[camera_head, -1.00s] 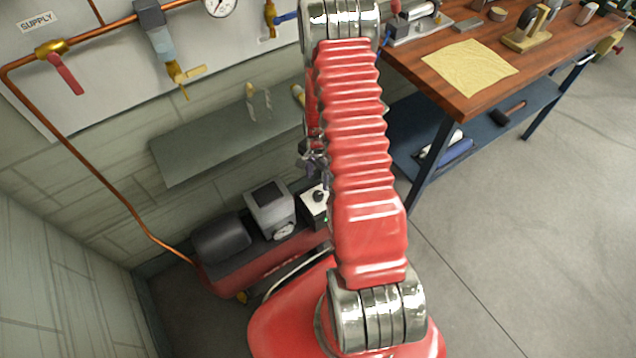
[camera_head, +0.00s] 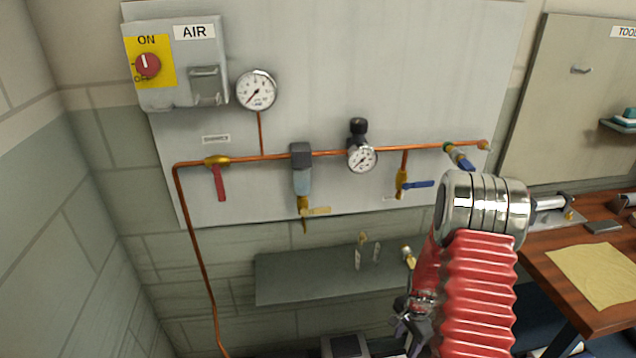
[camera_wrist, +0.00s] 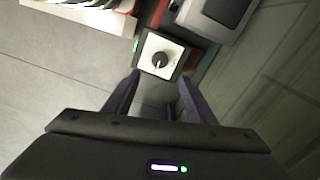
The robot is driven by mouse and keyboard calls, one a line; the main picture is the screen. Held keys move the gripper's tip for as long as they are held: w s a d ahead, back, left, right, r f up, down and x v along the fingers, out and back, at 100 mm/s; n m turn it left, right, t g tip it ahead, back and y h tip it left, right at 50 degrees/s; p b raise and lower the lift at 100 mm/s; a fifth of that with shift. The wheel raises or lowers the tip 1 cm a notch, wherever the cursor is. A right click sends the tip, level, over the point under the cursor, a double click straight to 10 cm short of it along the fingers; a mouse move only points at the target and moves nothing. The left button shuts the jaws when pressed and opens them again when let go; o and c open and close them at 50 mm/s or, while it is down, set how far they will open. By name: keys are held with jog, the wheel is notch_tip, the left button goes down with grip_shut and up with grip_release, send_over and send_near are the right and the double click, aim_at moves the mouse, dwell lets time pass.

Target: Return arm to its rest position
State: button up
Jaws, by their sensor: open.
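My red arm (camera_head: 478,300), with ribbed sleeve and chrome joint (camera_head: 485,208), stands folded at the lower right of the head view. My gripper (camera_head: 408,330) hangs beside it, partly hidden at the lower edge. In the wrist view my gripper (camera_wrist: 160,88) has its two dark fingers spread apart with nothing between them. A small box with a white face and black knob (camera_wrist: 160,56) lies beyond the fingertips. I cannot tell how far away it is.
A wall panel (camera_head: 330,60) carries copper pipe, gauges and valves. A grey shelf (camera_head: 300,278) juts out below it, left of my arm. A wooden workbench (camera_head: 560,265) with a yellow cloth (camera_head: 600,275) stands to the right. A grey-cased unit (camera_wrist: 222,15) sits near the knob box.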

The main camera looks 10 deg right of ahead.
jog(key=s+a+r+n+g+y, duration=0.1)
jog(key=s+a+r+n+g, duration=0.15)
jog(key=s+n, duration=0.2)
jog(key=s+a+r+n+t, duration=0.2)
jog(key=a+r, duration=0.4)
jog(key=r, duration=0.7)
jog(key=s+a+r+n+t, duration=0.3)
jog(key=s+a+r+n, duration=0.2)
jog(key=r, duration=0.9)
jog(key=s+a+r+n+t+h, duration=0.1)
jog(key=s+a+r+n+t, duration=0.2)
jog(key=a+r, duration=0.5)
notch_tip(320, 180, up, 5)
jog(key=shift+s+a+r+n, duration=0.15)
jog(key=shift+s+a+n, duration=0.1)
jog(key=shift+s+n, duration=0.35)
jog(key=shift+w, duration=0.1)
jog(key=shift+c, duration=0.5)
